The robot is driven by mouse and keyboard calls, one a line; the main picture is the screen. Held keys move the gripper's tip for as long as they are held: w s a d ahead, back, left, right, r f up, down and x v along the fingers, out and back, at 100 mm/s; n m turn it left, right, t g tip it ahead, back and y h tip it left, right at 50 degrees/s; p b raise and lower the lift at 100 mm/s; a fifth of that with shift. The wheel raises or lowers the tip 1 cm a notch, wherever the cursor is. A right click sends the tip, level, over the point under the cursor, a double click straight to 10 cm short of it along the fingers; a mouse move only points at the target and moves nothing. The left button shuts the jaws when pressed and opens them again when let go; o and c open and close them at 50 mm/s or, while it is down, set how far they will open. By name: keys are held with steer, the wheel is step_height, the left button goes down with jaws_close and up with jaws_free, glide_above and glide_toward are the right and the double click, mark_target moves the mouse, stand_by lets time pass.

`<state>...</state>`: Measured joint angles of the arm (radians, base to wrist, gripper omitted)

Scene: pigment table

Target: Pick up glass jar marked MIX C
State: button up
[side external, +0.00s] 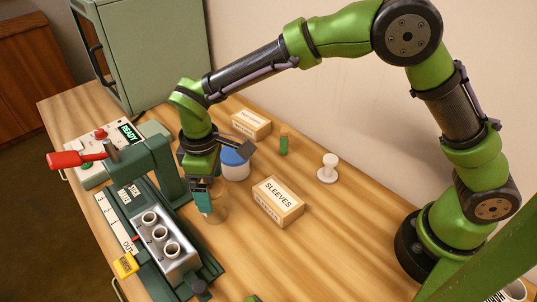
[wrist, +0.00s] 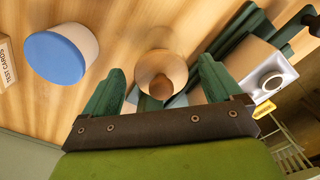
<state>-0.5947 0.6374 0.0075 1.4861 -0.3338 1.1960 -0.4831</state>
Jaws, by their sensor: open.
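A clear glass jar (side external: 218,206) with brownish contents stands on the table, just right of the green rail with the metal block. No MIX C mark can be read on it. In the wrist view the jar (wrist: 162,70) shows between and beyond the two green fingers, with a brown round shape at its near end. My gripper (side external: 203,198) is open and points down at the jar, partly covering it in the side view. In the wrist view my gripper (wrist: 160,85) has a finger on each side of the jar. Whether they touch it cannot be told.
A blue-lidded white tub (side external: 235,166) stands close behind the jar. The SLEEVES box (side external: 278,203) is to its right. A green press with a red handle (side external: 78,158) and a metal block (side external: 167,246) stand left. A green vial (side external: 284,145) and white knobbed piece (side external: 328,168) stand farther right.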

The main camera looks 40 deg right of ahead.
steer(key=shift+f, duration=1.55)
steer(key=shift+r, duration=0.1)
steer(key=c, duration=1.2)
